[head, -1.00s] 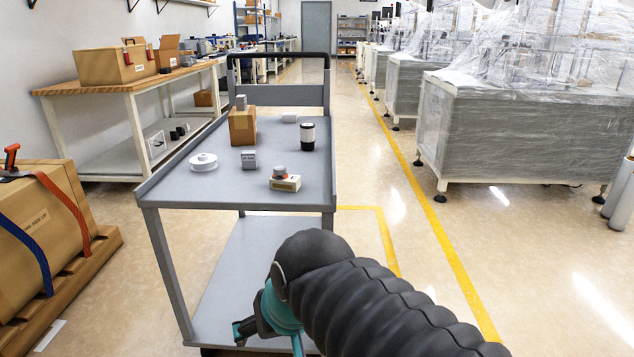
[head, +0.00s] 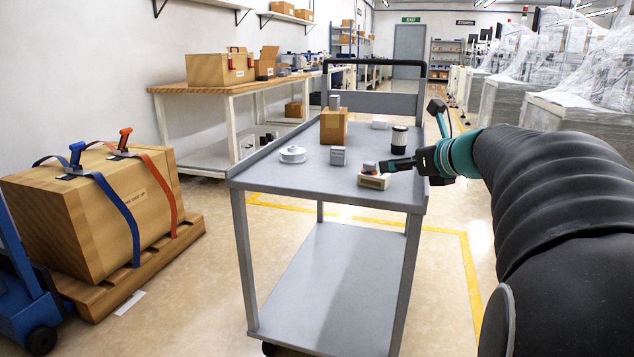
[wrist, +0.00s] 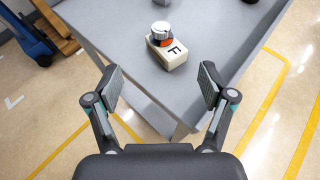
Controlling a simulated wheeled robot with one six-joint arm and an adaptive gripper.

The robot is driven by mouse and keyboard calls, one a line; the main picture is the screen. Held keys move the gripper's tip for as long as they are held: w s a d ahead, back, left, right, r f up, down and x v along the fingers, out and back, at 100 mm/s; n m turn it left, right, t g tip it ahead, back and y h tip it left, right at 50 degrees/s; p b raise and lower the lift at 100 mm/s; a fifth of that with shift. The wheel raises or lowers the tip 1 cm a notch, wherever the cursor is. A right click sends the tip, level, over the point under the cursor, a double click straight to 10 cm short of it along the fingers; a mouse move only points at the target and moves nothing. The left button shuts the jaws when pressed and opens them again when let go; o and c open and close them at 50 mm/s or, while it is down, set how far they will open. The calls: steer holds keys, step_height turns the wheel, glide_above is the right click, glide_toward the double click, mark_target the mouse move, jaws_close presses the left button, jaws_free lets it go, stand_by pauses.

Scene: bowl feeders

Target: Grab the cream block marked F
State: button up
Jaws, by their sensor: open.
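The cream block (head: 374,182) lies on the top of a grey cart near its front right edge. In the wrist view the cream block (wrist: 174,59) shows a black F on its side. A grey and orange knob-like piece (wrist: 160,33) sits on top of it. My gripper (head: 388,166) comes in from the right over the cart edge in the head view. In the wrist view my gripper (wrist: 160,84) is open and empty. The block is ahead of the fingertips, roughly centred between them and not touched.
On the cart (head: 270,174) also stand a white round part (head: 292,155), a small grey box (head: 338,156), a cardboard box (head: 334,127) with a grey piece on top, a black and white cylinder (head: 399,140) and a low white piece (head: 380,124). A strapped crate (head: 90,215) is at left.

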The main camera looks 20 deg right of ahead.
mark_target(371, 168)
steer(key=b+x, duration=0.1)
steer(key=x, duration=1.2)
steer(key=shift+s+a+b, duration=0.1)
steer(key=shift+b, duration=0.25)
steer(key=c, duration=1.4)
